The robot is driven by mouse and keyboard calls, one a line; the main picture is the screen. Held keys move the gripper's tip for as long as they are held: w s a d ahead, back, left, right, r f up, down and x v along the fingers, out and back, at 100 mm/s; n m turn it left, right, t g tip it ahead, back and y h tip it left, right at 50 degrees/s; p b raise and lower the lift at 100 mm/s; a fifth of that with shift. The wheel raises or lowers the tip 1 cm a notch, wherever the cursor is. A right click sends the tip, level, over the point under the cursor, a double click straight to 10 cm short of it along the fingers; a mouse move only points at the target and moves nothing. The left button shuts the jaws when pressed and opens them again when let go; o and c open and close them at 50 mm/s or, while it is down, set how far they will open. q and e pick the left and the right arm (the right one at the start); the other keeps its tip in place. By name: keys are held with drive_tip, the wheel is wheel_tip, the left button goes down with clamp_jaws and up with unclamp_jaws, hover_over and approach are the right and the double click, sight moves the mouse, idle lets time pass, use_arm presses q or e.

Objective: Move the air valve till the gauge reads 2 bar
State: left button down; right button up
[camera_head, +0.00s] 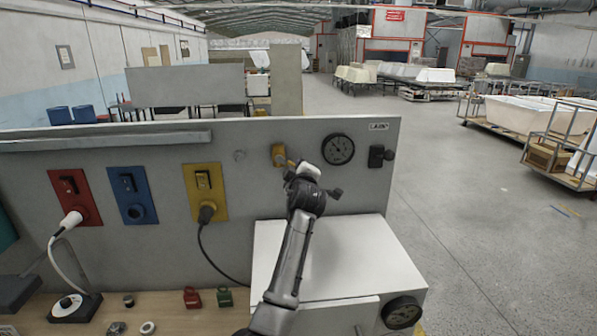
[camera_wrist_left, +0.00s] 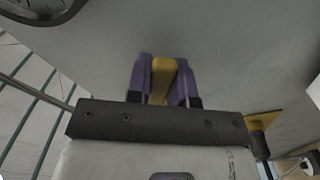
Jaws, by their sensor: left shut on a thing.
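The air valve's yellow lever sits on the grey panel, and a yellow part of the valve (camera_head: 278,154) shows left of my gripper in the head view. My left gripper (camera_head: 290,165) is at the valve. In the left wrist view its purple fingers (camera_wrist_left: 163,85) are shut on the yellow lever (camera_wrist_left: 163,72), one on each side. The round dark gauge (camera_head: 338,149) is on the panel just right of the valve; its needle is too small to read. Part of a dark round rim (camera_wrist_left: 40,10) shows in the wrist view's top left corner. My right gripper is not in view.
Right of the gauge is a black knob fitting (camera_head: 378,157). Red, blue and yellow sockets (camera_head: 205,190) are on the left panel. A white box (camera_head: 350,255) with a second gauge (camera_head: 401,312) stands below.

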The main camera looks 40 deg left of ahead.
use_arm(q)
drive_tip(key=c, duration=1)
unclamp_jaws()
drive_tip(key=shift+d, duration=0.1)
drive_tip(key=b+v, duration=0.2)
drive_tip(key=v, duration=1.1)
drive_tip(key=shift+s+d, duration=0.25)
drive_tip(key=shift+s, duration=0.05)
